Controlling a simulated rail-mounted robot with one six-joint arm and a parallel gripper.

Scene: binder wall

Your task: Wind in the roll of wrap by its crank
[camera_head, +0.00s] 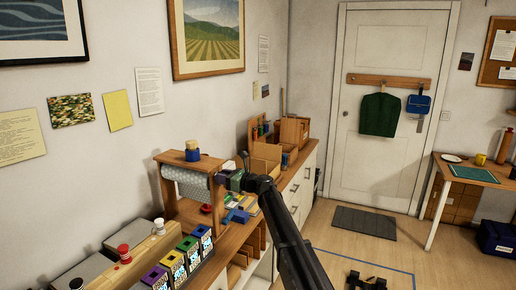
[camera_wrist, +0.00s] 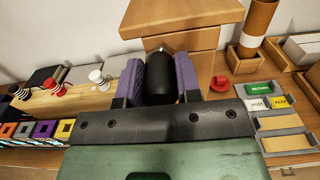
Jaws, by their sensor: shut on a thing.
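The roll of wrap (camera_head: 188,182) is pale grey and patterned, and lies level in a wooden stand (camera_head: 186,157) on the long counter. The stand's top and side panel (camera_wrist: 190,15) fill the upper middle of the wrist view. My gripper (camera_wrist: 161,78) has purple finger pads and is shut on the black crank grip (camera_wrist: 162,72) in front of that panel. In the head view my gripper (camera_head: 235,181) is at the right side of the stand. The crank's arm is hidden behind the grip and fingers, and the roll does not show in the wrist view.
A wooden block with red and white knobs (camera_head: 130,258) and several coloured boxes (camera_head: 180,262) are nearer along the counter. A red object (camera_wrist: 220,83) and grey trays (camera_wrist: 284,125) lie right of my gripper.

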